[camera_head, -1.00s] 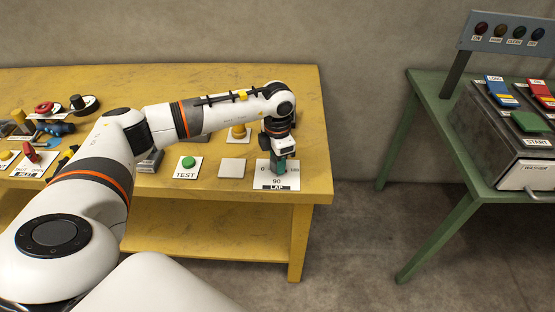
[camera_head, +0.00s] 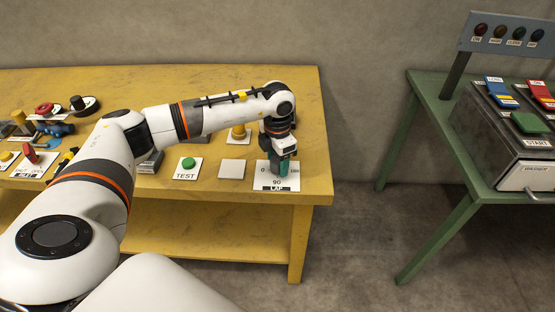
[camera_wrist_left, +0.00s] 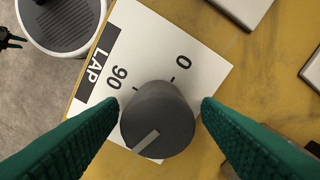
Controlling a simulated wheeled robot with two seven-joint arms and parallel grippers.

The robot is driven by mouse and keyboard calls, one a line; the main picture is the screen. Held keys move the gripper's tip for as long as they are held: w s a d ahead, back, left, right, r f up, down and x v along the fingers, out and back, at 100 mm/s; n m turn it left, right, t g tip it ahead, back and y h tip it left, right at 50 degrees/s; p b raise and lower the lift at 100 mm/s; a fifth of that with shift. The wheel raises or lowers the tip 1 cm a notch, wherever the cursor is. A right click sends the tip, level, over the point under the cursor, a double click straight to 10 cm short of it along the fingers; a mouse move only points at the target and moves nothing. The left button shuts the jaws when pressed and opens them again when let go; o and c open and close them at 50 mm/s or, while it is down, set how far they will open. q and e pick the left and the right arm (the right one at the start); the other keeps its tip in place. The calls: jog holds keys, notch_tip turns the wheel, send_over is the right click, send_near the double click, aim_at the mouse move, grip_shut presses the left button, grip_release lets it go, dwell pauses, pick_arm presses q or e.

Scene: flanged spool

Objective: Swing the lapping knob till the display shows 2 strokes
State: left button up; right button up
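The lapping knob (camera_wrist_left: 158,118) is a grey round knob with a pale pointer bar, on a white plate (camera_wrist_left: 150,45) marked LAP, 0 and 90. The pointer bar lies toward the lower left in the left wrist view. My left gripper (camera_wrist_left: 160,108) has its green fingers on either side of the knob, with narrow gaps showing. In the head view my left gripper (camera_head: 282,172) is over the LAP plate (camera_head: 264,184) and hides the knob. I cannot make out a stroke display. A small dark piece at the wrist view's left edge may be my right gripper (camera_wrist_left: 12,40).
Left of the LAP plate are a blank pale square (camera_head: 232,169) and a green TEST button (camera_head: 188,162). A yellow knob (camera_head: 238,132) stands behind. The yellow table (camera_head: 318,150) ends just right of the plate. A green table (camera_head: 425,95) stands apart at right.

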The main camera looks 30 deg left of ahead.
pick_arm(q)
notch_tip(320, 180, up, 12)
jog(key=b, duration=0.1)
dwell(0.5)
dwell(0.6)
